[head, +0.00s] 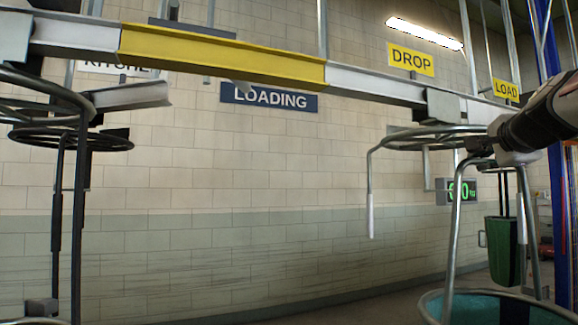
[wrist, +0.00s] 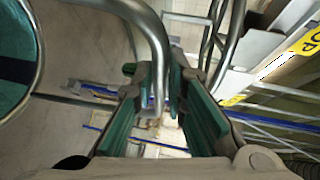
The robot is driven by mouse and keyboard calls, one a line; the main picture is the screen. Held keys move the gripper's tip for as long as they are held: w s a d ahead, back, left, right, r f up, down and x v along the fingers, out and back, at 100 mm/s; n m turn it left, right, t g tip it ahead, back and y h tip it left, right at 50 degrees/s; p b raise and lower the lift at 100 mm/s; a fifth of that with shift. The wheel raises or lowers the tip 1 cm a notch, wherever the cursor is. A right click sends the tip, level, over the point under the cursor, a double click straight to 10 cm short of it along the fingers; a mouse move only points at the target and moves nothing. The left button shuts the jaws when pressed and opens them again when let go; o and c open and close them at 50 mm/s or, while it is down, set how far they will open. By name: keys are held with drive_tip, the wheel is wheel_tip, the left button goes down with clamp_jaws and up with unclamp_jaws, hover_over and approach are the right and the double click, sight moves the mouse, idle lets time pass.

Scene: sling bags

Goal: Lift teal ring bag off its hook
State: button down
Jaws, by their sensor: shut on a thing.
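The teal ring bag (head: 500,309) is at the bottom right of the head view, with only its round rim and upper inside showing. Its grey metal bail (head: 455,235) rises from the rim to my gripper (head: 500,158). In the wrist view, my gripper (wrist: 167,88) has its green-padded fingers closed around a bent steel bar (wrist: 155,50), which looks like the bail. The bag's teal inside (wrist: 12,65) shows at the left there. A steel ring-shaped carrier (head: 425,137) is just left of my gripper. I cannot tell whether the bail still touches a hook.
An overhead rail with a yellow section (head: 220,55) crosses the head view. Dark ring hangers (head: 70,140) stand at the left. A dark green bag (head: 503,250) hangs behind at the right. A blue post (head: 556,200) is at the far right. The wall area between is open.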

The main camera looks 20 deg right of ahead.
drive_tip(key=shift+r+p, duration=0.95)
drive_tip(key=shift+r, duration=0.25)
drive_tip(key=s, duration=1.3)
idle(0.6)
drive_tip(key=shift+a, duration=0.1)
drive_tip(key=s+p, duration=0.3)
drive_tip(key=s, duration=1.2)
idle(1.0)
drive_tip(key=shift+a, duration=0.1)
idle(1.2)
